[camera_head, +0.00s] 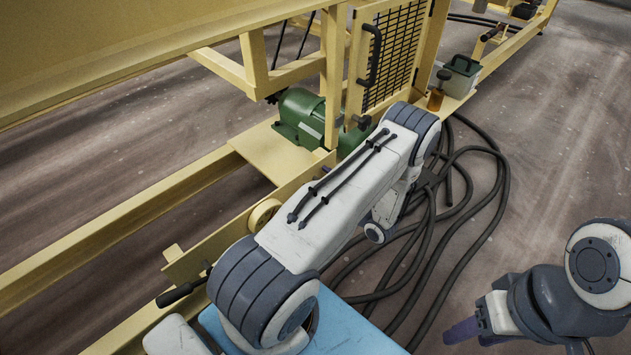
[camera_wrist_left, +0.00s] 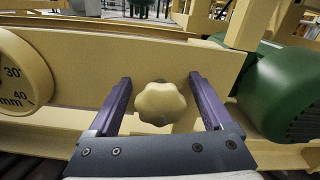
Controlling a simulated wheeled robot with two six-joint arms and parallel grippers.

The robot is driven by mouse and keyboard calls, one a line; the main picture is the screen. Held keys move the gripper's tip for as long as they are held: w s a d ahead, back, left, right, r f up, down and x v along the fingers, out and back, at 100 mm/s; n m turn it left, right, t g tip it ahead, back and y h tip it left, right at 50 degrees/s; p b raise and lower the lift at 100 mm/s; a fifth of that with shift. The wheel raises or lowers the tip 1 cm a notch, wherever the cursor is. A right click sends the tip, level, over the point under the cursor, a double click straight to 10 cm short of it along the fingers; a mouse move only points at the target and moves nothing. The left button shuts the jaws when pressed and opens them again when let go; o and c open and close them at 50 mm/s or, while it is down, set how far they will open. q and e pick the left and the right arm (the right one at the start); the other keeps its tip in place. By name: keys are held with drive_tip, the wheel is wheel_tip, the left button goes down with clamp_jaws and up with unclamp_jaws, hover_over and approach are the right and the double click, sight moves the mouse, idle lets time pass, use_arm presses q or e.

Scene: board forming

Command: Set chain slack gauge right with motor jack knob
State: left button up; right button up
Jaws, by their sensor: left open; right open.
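The motor jack knob (camera_wrist_left: 160,103) is a cream, lobed knob in front of a beige rail in the left wrist view. My left gripper (camera_wrist_left: 160,82) is open, with one purple finger on each side of the knob and visible gaps between. The chain slack gauge (camera_wrist_left: 20,72) is a round cream dial cut off at the left edge, with "30" and "40 mm" showing; its pointer is not in view. In the head view the gauge (camera_head: 264,214) is partly hidden by my left arm, which also hides the knob and left gripper. My right gripper (camera_head: 462,331) is open and empty at the lower right.
The green motor (camera_head: 302,117) sits on the beige frame, and also fills the right of the left wrist view (camera_wrist_left: 290,92). A mesh guard door (camera_head: 393,55) stands beside it. Black hoses (camera_head: 490,210) lie on the floor. A black handle (camera_head: 180,293) sticks out at lower left.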

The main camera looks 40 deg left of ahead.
use_arm(q)
drive_tip(key=shift+a, duration=0.2)
clamp_jaws()
drive_tip(key=m+p, duration=0.2)
drive_tip(key=m, duration=0.4)
drive_tip(key=m+p, duration=0.2)
drive_tip(key=m, duration=0.5)
drive_tip(key=m+p, duration=0.2)
drive_tip(key=m, duration=0.4)
drive_tip(key=shift+w+f+m+p, duration=0.3)
drive_tip(key=shift+d+m, duration=0.1)
drive_tip(key=shift+m, duration=0.2)
